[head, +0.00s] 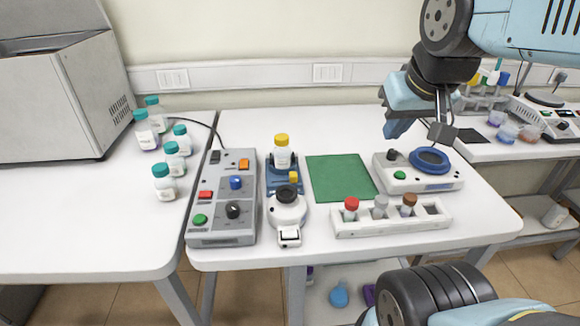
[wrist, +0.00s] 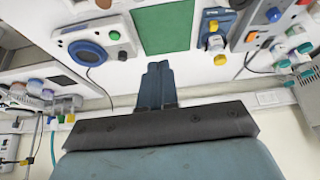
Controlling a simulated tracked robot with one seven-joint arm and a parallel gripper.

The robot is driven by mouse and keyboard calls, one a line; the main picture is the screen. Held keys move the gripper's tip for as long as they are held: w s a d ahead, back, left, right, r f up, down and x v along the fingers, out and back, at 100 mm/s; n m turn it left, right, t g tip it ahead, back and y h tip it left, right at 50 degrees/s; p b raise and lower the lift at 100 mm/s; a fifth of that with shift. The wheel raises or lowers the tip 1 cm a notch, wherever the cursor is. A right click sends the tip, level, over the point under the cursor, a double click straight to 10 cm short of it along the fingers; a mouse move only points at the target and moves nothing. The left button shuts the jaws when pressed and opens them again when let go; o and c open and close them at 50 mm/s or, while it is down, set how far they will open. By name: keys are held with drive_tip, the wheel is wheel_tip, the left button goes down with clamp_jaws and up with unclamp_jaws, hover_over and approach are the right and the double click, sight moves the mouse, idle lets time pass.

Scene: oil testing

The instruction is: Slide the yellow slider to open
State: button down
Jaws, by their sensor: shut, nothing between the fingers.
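The yellow slider (head: 293,177) is a small yellow block on the right side of a blue stand (head: 271,180), near the middle of the table. It also shows in the wrist view (wrist: 214,26), where the scene looks upside down. A white bottle with a yellow cap (head: 282,141) stands on the blue stand behind the slider. My gripper (head: 442,135) is well to the right of the slider, raised near the blue-ringed device, and touches nothing that I can see. Its fingers (wrist: 157,72) are together and empty.
A green mat (head: 340,178) lies right of the stand. A white device with a blue ring (head: 430,160) and a white vial rack (head: 390,225) are farther right. A grey control box (head: 223,210) stands left of the stand. A round white device (head: 287,208) is close in front of it.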

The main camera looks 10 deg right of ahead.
drive_tip(key=c, duration=1.6)
unclamp_jaws()
drive_tip(key=shift+w+a, duration=0.1)
drive_tip(key=shift+w, duration=0.05)
drive_tip(key=o, duration=0.6)
drive_tip(key=w+a+g, duration=0.1)
drive_tip(key=w+a, duration=0.2)
drive_tip(key=w, duration=0.2)
drive_tip(key=shift+w+f+g, duration=0.15)
drive_tip(key=shift+g, duration=0.15)
drive_tip(key=g, duration=0.4)
approach(293, 174)
wheel_tip(293, 174, down, 9)
drive_tip(key=shift+r, duration=0.1)
clamp_jaws()
